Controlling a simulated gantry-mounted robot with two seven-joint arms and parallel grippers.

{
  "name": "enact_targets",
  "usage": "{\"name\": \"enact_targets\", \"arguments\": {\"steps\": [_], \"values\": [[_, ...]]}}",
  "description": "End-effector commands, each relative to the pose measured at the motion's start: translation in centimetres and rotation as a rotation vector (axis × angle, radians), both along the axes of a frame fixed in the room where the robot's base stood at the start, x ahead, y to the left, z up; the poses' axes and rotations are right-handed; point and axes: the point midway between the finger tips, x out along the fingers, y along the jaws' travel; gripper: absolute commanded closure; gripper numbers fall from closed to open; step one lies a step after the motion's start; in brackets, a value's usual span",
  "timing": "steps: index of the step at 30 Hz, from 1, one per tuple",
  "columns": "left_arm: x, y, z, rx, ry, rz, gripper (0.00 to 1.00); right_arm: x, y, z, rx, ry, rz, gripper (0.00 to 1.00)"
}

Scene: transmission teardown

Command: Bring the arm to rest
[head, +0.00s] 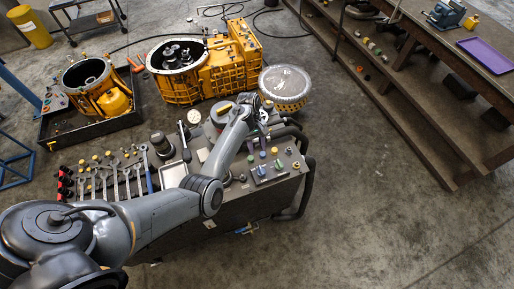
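My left arm (160,215) comes in from the lower left and reaches over the tool cart (235,215). My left gripper (262,122) is over the far right part of the cart top, small in the view. I cannot tell whether its fingers are open or shut, or whether it holds anything. My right gripper is not in view.
Wrenches (120,175) lie on the cart's left, small coloured parts (268,165) on its right. Behind stand a large yellow transmission housing (225,70), a round metal cover (285,85) and a black tray (60,132). A wooden bench (440,85) is at right. Floor between is clear.

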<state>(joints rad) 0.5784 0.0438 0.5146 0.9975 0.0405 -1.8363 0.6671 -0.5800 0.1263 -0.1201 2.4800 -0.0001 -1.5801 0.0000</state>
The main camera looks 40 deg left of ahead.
Motion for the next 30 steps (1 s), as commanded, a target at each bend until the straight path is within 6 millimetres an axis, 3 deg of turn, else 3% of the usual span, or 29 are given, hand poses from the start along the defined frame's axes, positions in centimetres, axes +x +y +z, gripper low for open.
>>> {"name": "enact_targets", "arguments": {"steps": [11, 14, 20, 25, 30], "values": [[-0.6, 0.5, -0.2, 0.021, -0.008, -0.015, 0.61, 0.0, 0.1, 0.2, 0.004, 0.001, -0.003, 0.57], [-1.8, 1.3, -0.3, 0.072, -0.033, -0.053, 0.61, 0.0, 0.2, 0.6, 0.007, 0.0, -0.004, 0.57], [-6.3, 2.9, 0.3, 0.249, -0.133, -0.258, 0.61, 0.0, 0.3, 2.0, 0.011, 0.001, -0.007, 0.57], [-11.3, 0.4, 2.8, 0.38, -0.254, -0.562, 0.61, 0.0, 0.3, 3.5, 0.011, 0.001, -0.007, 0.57], [-16.7, -4.9, 6.6, 0.427, -0.392, -0.872, 0.61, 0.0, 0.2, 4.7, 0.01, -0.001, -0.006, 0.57]]}}
